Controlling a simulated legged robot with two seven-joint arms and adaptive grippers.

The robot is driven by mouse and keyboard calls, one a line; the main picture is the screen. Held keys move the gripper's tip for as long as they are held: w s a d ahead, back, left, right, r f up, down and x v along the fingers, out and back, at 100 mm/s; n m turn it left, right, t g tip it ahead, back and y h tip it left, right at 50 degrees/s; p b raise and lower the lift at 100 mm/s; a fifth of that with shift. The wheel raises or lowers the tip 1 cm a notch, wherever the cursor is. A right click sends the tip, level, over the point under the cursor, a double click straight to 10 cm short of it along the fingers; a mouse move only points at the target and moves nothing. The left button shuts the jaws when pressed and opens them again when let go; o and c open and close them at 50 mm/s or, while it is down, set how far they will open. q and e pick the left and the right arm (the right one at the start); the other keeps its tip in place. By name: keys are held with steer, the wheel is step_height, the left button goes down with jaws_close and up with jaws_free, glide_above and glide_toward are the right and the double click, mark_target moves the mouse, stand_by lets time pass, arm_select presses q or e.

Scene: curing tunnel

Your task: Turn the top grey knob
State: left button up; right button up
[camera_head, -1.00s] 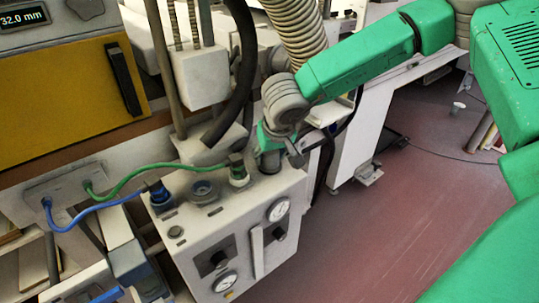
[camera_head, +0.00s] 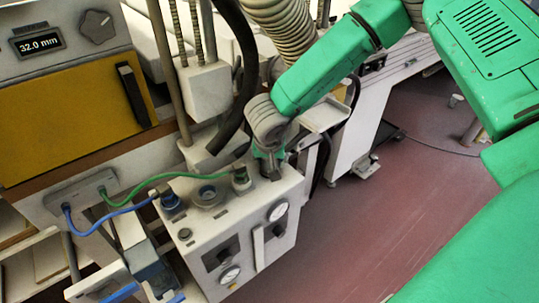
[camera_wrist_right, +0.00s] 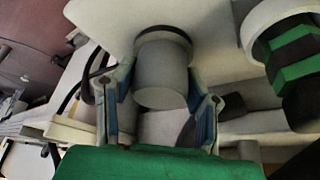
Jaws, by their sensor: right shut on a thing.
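The grey knob (camera_wrist_right: 160,82) is a plain cylinder on a dark collar, standing out from a pale panel in the right wrist view. My right gripper (camera_wrist_right: 158,98) has one blue-padded finger on each side of it and is shut on it. In the head view my right gripper (camera_head: 268,164) is at the right end of the top of the pale control box (camera_head: 285,240). There the held knob is mostly hidden by the gripper and wrist.
Green (camera_head: 240,180) and blue (camera_head: 171,203) hose connectors and a round grey fitting (camera_head: 209,196) stand on the box top beside my right gripper. Gauges (camera_head: 277,211) are on its front. A ribbed duct (camera_head: 288,30) hangs behind my arm.

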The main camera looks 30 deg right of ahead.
steer(key=o, duration=1.1)
steer(key=shift+o, duration=0.2)
steer(key=shift+r, duration=0.25)
steer(key=v, duration=1.1)
steer(key=shift+s, duration=0.15)
steer(key=shift+r, duration=0.1)
